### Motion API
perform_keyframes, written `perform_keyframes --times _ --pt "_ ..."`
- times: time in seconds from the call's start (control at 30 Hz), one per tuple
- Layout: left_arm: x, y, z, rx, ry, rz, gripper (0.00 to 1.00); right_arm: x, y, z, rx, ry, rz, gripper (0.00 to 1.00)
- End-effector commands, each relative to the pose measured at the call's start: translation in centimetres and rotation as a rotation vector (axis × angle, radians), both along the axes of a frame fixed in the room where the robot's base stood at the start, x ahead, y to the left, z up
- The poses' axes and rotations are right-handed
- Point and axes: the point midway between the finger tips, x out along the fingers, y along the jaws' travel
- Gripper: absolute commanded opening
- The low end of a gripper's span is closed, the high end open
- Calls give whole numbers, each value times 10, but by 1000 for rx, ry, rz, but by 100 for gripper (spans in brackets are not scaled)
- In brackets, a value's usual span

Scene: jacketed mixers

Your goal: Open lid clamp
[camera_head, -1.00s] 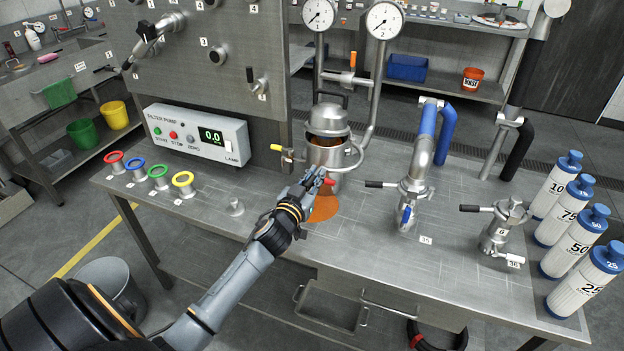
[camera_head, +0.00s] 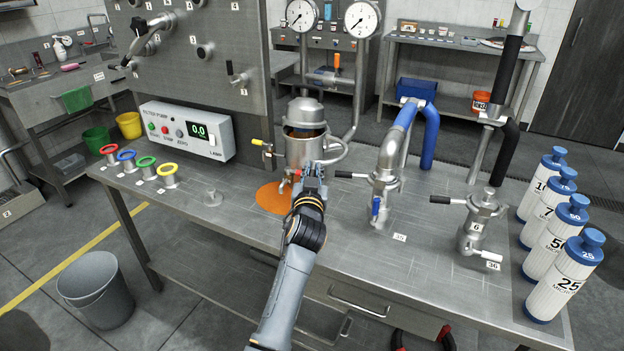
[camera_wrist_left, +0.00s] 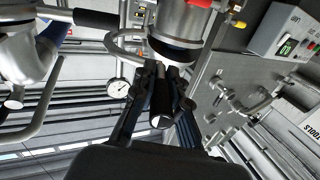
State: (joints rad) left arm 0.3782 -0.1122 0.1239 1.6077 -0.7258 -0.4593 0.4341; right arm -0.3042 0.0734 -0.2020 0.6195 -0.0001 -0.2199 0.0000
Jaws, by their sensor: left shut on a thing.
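A steel filter housing (camera_head: 302,155) stands on the bench with its domed lid (camera_head: 305,112) on top. A brown band shows just under the lid. My left gripper (camera_head: 312,178) is in front of the housing, low on its right side. In the left wrist view, my left gripper (camera_wrist_left: 160,105) is shut on a dark, round-ended handle (camera_wrist_left: 161,108) close beneath the steel housing (camera_wrist_left: 183,22). In the head view my gripper hides most of this handle, so I cannot tell how it joins the clamp. My right gripper is not in view.
An orange puddle (camera_head: 273,197) lies left of the housing. A yellow-tipped valve (camera_head: 262,143) sticks out at its left. Blue-sleeved piping (camera_head: 404,120) with a black-handled lever is close on the right. White bottles (camera_head: 556,258) line the right edge.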

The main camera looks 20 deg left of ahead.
Motion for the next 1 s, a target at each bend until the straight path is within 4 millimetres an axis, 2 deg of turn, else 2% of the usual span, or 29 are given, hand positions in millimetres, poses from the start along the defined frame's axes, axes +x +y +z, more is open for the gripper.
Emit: perform_keyframes --times 0.27,0.3,0.37,0.4,0.67,0.77,1.0 --pt "0 -2 1 -1 1 -2 0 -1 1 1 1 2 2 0" --pt "0 -2 1 -1 1 -2 21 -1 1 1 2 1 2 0" --pt "0 -2 1 -1 1 -2 34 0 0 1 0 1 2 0" --pt "0 -1 0 -1 1 -2 36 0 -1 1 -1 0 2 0" --pt "0 -1 1 -1 1 0 36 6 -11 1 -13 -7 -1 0" --pt "0 0 6 -1 0 1 36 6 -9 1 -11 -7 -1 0" --pt "1 -1 49 0 -5 0 36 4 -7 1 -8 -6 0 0"
